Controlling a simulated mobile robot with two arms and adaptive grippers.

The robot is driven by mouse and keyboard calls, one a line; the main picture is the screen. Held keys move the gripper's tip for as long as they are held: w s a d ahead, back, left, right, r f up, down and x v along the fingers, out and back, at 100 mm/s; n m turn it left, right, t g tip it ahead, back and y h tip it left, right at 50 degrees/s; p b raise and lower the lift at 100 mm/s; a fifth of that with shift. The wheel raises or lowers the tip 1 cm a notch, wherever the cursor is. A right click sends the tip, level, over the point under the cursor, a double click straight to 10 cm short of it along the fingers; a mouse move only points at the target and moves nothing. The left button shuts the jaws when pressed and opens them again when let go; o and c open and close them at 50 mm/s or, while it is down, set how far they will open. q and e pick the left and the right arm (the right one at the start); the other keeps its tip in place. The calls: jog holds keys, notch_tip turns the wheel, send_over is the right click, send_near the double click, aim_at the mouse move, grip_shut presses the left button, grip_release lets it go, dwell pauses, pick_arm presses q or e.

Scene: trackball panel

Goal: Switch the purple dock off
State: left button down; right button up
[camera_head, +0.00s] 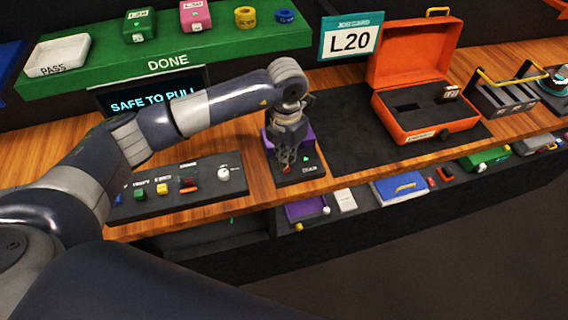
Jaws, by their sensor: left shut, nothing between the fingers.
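The purple dock (305,139) stands on the wooden bench, on a dark base with a lit green spot and a small label on its front. My left gripper (286,164) points down at the front left of the dock. It is shut and empty, with its tips close to a small red part on the base. I cannot tell whether they touch. The gripper hides much of the dock's front and left side. A screen (112,104) behind my left arm reads "SAFE TO PULL", partly covered. My right gripper is out of view.
A control panel (150,207) with coloured buttons and a white ball (223,173) lies left of the dock. An open orange case (430,122) stands right on a dark mat (345,150).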

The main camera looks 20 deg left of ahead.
pick_arm(q)
jog(key=shift+f+b, duration=1.1)
jog(key=shift+f, duration=0.15)
dwell(0.6)
jog(key=shift+s+r, duration=0.1)
jog(key=shift+r, duration=0.05)
jog(key=shift+r+p, duration=0.6)
jog(key=shift+r, duration=0.25)
jog(key=shift+r+p, duration=1.2)
jog(key=shift+r, duration=1.4)
